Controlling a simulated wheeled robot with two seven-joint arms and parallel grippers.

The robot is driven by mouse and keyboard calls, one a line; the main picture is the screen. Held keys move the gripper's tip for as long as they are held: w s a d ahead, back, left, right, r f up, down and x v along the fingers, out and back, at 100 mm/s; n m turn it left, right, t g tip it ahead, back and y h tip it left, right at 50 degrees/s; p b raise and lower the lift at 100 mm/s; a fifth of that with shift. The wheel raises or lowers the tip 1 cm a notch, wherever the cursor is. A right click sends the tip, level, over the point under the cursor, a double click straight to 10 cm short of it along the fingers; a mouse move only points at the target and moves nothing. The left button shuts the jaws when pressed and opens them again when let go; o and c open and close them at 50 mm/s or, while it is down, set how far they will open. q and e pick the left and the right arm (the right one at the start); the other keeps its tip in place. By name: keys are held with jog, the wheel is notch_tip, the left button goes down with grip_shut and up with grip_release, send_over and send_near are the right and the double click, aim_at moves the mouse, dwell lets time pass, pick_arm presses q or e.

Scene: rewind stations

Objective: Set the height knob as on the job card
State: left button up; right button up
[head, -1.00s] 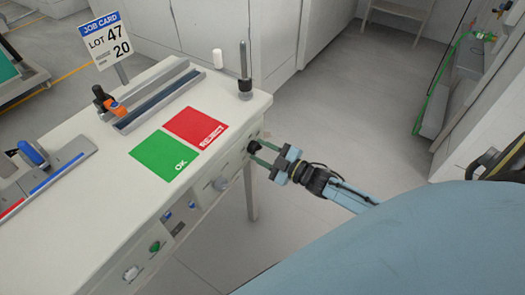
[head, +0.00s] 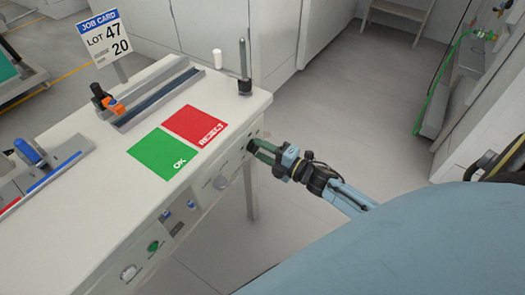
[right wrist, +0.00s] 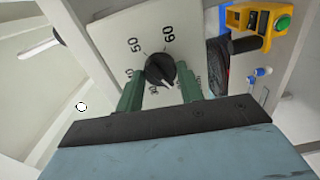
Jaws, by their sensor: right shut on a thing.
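The job card (head: 105,38) stands on a post at the back left and reads LOT 47, with 20 below beside small unreadable print. The black height knob (right wrist: 160,69) sits on a light dial plate (right wrist: 118,35) on the table's side. Its numbers 50 and 60 are clear; lower ones are partly hidden by my fingers. Its white pointer mark faces the lower side of the dial, toward my gripper; the exact value is hard to read. My right gripper (head: 257,149) is shut on the knob, with its green fingers on either side. My left gripper is not in view.
The white table (head: 85,120) carries a green OK mat (head: 160,153), a red REJECT mat (head: 195,123), a rail and an upright rod (head: 243,65). Other controls line its front panel. The floor (head: 340,110) right of the table is clear.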

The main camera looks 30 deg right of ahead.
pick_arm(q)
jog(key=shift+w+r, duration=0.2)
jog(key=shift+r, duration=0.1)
pick_arm(e)
jog(key=shift+n, duration=0.4)
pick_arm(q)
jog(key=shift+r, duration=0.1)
pick_arm(e)
jog(key=o, duration=1)
pick_arm(q)
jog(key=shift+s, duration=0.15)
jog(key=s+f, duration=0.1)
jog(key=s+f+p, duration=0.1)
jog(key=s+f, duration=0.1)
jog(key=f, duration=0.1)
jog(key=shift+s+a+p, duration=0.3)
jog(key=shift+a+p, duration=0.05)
jog(key=shift+p, duration=0.05)
pick_arm(e)
jog(key=v, duration=1.3)
jog(key=shift+s, duration=0.2)
